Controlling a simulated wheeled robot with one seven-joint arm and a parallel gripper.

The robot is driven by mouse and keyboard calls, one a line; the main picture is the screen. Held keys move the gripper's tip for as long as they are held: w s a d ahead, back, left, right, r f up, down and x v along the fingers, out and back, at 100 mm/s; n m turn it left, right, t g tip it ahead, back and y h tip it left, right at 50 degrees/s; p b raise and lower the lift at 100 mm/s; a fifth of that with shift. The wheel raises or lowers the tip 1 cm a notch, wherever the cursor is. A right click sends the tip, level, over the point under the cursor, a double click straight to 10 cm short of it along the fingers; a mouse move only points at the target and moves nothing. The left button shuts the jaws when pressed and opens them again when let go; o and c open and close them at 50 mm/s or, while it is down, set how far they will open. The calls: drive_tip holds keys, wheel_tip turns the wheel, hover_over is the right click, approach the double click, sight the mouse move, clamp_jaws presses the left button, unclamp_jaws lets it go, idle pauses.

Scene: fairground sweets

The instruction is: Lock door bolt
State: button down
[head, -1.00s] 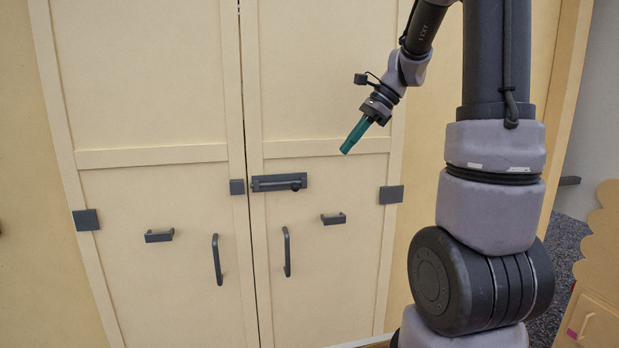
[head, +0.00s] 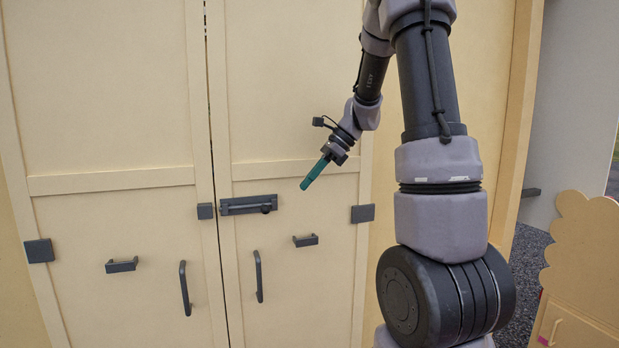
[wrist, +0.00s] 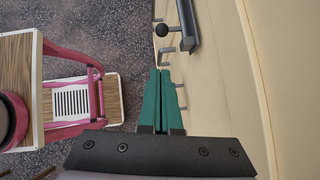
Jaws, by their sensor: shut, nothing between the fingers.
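The door bolt (head: 246,204) is a dark grey slide bolt with a round knob (head: 268,208) at its right end, mounted on the right door leaf (head: 285,110). A small dark keeper plate (head: 205,211) sits on the left leaf, across the seam, with a narrow gap between it and the bolt. My gripper (head: 303,187) has green fingers, is shut and empty, and is right of the knob and slightly above it in the picture. In the wrist view my gripper (wrist: 164,72) points toward the knob (wrist: 162,30), which stands out from the bolt (wrist: 188,22) at the top.
Both leaves carry dark vertical pull handles (head: 185,288) and short horizontal handles (head: 305,240). Dark square plates (head: 362,213) sit at the outer door edges. A scalloped beige piece (head: 583,260) stands at right. The wrist view shows a pink-framed piece of furniture (wrist: 75,102) at left.

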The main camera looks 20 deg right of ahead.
drive_tip(key=shift+w+a+f, duration=0.25)
drive_tip(key=shift+a+f, duration=0.65)
drive_tip(key=shift+a, duration=0.35)
drive_tip(key=shift+w+a+f, duration=0.2)
drive_tip(key=shift+a+f, duration=0.65)
drive_tip(key=shift+a, duration=0.4)
drive_tip(key=shift+w+a+f, duration=0.25)
drive_tip(key=shift+a+f, duration=0.65)
drive_tip(key=shift+a, duration=0.35)
drive_tip(key=shift+a, duration=0.1)
drive_tip(key=shift+a, duration=2.8)
